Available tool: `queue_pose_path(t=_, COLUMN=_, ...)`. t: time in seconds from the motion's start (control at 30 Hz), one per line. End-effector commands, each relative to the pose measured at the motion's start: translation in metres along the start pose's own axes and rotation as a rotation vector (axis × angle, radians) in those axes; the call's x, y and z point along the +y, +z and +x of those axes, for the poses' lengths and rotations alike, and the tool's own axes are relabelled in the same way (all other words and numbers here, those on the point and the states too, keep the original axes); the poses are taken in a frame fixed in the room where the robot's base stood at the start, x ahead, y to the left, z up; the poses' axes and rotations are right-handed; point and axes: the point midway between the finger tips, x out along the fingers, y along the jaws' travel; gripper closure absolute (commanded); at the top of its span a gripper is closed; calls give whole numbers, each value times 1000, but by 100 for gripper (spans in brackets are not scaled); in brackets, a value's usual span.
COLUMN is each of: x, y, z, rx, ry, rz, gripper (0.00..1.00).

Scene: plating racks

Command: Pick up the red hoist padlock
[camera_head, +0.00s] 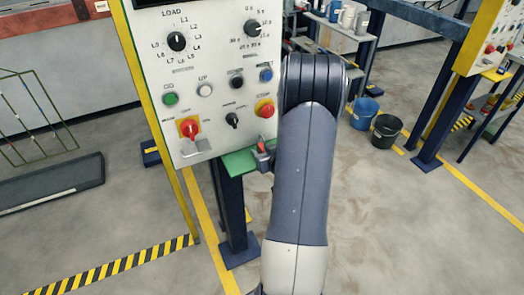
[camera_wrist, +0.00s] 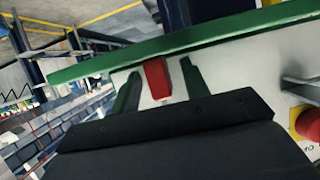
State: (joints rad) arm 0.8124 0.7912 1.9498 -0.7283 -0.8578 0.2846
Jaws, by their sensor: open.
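The red padlock (camera_wrist: 157,79) shows in the wrist view against the pale panel, at the edge of the green shelf (camera_wrist: 220,32). My gripper (camera_wrist: 159,68) is open, with one finger on each side of the padlock in the picture. Gaps show on both sides, so I see no grip on it. I cannot tell how deep the padlock sits between the fingers. In the head view, a small red part, likely the padlock (camera_head: 262,140), shows by my gripper at the green shelf (camera_head: 240,163) under the control panel. My arm hides part of this area.
The white control panel (camera_head: 205,60) with knobs and buttons stands close by. A red rotary switch (camera_head: 189,128) has a metal hasp below it. A blue post (camera_head: 230,210) stands below the panel. Blue and black buckets (camera_head: 386,133) stand on the floor at right.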

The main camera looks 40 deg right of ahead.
Motion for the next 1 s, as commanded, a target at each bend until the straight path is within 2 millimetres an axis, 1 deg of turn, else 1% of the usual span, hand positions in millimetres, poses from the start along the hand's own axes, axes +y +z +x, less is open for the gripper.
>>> queue_pose_path(t=0.1, x=-1, y=0, z=6, rx=0, ry=-1, rz=-1, gripper=56)
queue_pose_path(t=0.3, x=0, y=0, z=6, rx=0, ry=0, rz=0, gripper=56)
queue_pose_path(t=0.83, x=0, y=0, z=6, rx=0, ry=0, rz=0, gripper=100)
queue_pose_path(t=1.0, x=0, y=0, z=6, rx=0, ry=0, rz=0, gripper=100)
